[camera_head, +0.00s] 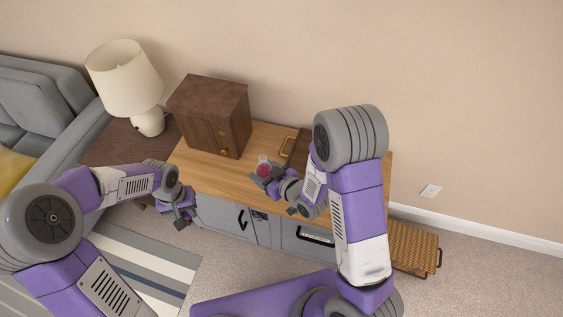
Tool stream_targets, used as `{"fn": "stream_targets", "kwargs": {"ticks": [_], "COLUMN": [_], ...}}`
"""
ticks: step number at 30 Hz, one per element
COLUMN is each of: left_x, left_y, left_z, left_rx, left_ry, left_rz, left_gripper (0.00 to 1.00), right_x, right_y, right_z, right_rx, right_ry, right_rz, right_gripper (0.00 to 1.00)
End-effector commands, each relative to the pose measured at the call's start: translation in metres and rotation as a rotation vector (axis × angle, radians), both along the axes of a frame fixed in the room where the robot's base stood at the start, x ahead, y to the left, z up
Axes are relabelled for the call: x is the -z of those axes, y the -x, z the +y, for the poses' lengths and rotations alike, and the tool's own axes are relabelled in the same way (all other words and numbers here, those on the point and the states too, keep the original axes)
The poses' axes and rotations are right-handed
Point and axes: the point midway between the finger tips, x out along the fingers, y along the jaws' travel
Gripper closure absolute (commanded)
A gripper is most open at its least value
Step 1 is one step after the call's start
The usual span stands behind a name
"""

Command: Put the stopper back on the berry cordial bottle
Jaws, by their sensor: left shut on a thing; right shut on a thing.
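The berry cordial bottle (263,170) is a small clear vessel with red contents, above the wooden top of the cabinet. Its top end looks pale and clear, and I see no stopper on it. My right gripper (266,177) is shut on the bottle, and its fingers hide part of it. My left gripper (182,213) is in front of the cabinet's left end, well apart from the bottle. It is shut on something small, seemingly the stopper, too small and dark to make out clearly.
The cabinet (225,182) has grey doors and carries a dark wooden box (212,114) and a brown board or tray (299,149) with a handle. A lamp (125,80) stands on a side table at left, beside a grey sofa (45,105).

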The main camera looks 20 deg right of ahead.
Motion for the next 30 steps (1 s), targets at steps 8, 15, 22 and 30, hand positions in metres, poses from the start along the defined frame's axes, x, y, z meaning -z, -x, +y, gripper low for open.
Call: {"fn": "stream_targets", "kwargs": {"ticks": [8, 15, 22, 30], "left_x": [0.0, 0.0, -0.002, -0.037], "left_y": [0.0, 0.0, -0.002, -0.038], "left_z": [0.0, 0.0, -0.002, -0.041], "left_rx": [0.0, 0.0, 0.008, 0.217], "left_ry": [0.0, 0.0, 0.0, 0.003], "left_rz": [0.0, 0.0, -0.001, -0.007], "left_gripper": [1.0, 1.0, 1.0, 1.0], "right_x": [0.005, 0.005, 0.006, 0.005], "right_y": [0.004, 0.005, 0.005, 0.005], "right_z": [0.035, 0.039, 0.039, 0.039], "right_rx": [-0.181, -0.204, -0.203, -0.202], "right_ry": [-0.001, 0.0, 0.001, 0.0], "right_rz": [-0.002, -0.002, 0.0, -0.002], "right_gripper": [1.0, 1.0, 1.0, 1.0]}}
